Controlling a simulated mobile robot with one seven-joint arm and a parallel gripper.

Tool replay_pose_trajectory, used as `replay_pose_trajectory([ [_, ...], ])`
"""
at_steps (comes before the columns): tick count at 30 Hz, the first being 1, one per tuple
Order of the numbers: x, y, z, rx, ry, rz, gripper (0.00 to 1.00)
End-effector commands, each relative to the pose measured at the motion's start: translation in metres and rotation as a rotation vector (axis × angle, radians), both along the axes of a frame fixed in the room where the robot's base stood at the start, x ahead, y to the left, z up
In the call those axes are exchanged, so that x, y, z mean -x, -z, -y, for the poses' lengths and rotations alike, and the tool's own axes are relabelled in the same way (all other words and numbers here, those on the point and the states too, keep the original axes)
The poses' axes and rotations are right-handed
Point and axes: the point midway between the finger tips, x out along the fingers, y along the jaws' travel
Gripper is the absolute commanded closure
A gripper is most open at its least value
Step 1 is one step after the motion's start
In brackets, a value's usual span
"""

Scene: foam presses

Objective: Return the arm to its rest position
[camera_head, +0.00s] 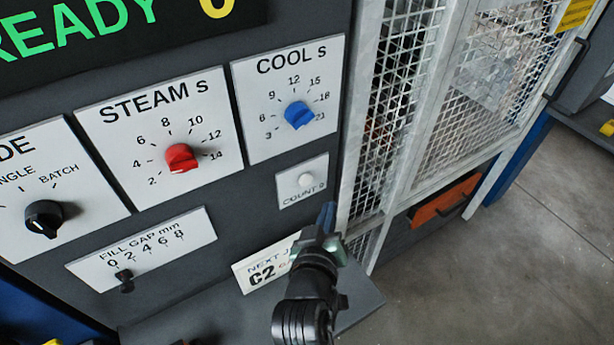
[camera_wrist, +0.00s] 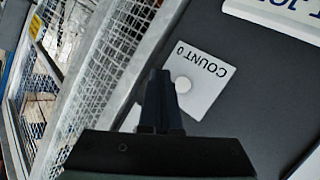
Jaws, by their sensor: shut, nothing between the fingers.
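My gripper (camera_head: 326,215) is in front of the dark control panel (camera_head: 250,200), below the white "COUNT 0" button (camera_head: 306,179). Its fingers are together and hold nothing. In the wrist view my gripper (camera_wrist: 160,76) points at the panel, with the fingertips beside the round "COUNT 0" button (camera_wrist: 183,85). Whether the fingertips touch the panel I cannot tell.
The panel carries a red STEAM knob (camera_head: 180,158), a blue COOL knob (camera_head: 299,115), a black mode knob (camera_head: 43,218) and a FILL GAP slider (camera_head: 125,281). A white mesh guard (camera_head: 400,95) stands right of it. Open floor (camera_head: 500,270) lies lower right.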

Motion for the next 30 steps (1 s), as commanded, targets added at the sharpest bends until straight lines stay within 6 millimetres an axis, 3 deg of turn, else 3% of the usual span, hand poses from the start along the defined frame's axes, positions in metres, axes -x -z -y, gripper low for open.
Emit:
replay_pose_trajectory([
  [24,0.0,0.0,0.0,0.0,0.0,0.0,1.0],
  [26,-0.006,-0.014,0.0,-0.012,0.001,0.035,1.0],
  [29,-0.019,-0.059,0.0,-0.053,0.002,0.138,1.0],
  [30,-0.024,-0.085,0.0,-0.078,0.0,0.195,1.0],
])
